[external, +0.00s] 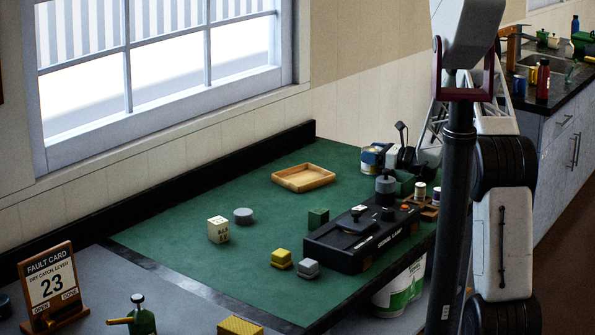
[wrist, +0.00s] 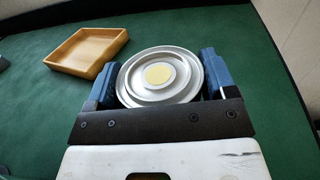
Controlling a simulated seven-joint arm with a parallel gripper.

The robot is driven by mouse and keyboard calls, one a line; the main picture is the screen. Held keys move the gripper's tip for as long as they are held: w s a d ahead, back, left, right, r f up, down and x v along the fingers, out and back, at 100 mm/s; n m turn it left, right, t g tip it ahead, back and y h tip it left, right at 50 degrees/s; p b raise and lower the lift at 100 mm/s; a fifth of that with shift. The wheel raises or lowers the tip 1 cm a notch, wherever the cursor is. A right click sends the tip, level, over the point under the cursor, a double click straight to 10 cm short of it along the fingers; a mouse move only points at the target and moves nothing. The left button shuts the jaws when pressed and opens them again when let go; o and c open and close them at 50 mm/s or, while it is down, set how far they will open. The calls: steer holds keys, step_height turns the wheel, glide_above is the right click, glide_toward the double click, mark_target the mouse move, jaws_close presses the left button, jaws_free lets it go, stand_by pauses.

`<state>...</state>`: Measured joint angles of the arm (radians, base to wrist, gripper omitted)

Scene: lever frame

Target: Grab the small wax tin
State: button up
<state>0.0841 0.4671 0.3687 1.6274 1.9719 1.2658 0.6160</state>
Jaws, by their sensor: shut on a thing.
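A round silver tin (wrist: 158,75) with a pale yellow centre sits between the blue fingers of my gripper (wrist: 160,82) in the wrist view. The fingers press on it from both sides, and its flat round face is toward the camera. In the external view my gripper (external: 376,156) is at the back right of the green mat, and the tin is hard to make out there. The tin appears to be held above the mat. Its far side and underside are hidden.
A shallow wooden tray (external: 304,178) lies on the green mat (external: 190,262); it also shows left of the tin in the wrist view (wrist: 88,50). A black lever box (external: 362,238) stands at the right. A grey disc (external: 243,215), a cream block (external: 218,229) and small blocks lie around.

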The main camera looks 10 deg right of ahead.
mark_target(373, 149)
steer(key=shift+r, duration=0.1)
steer(key=shift+r, duration=4.95)
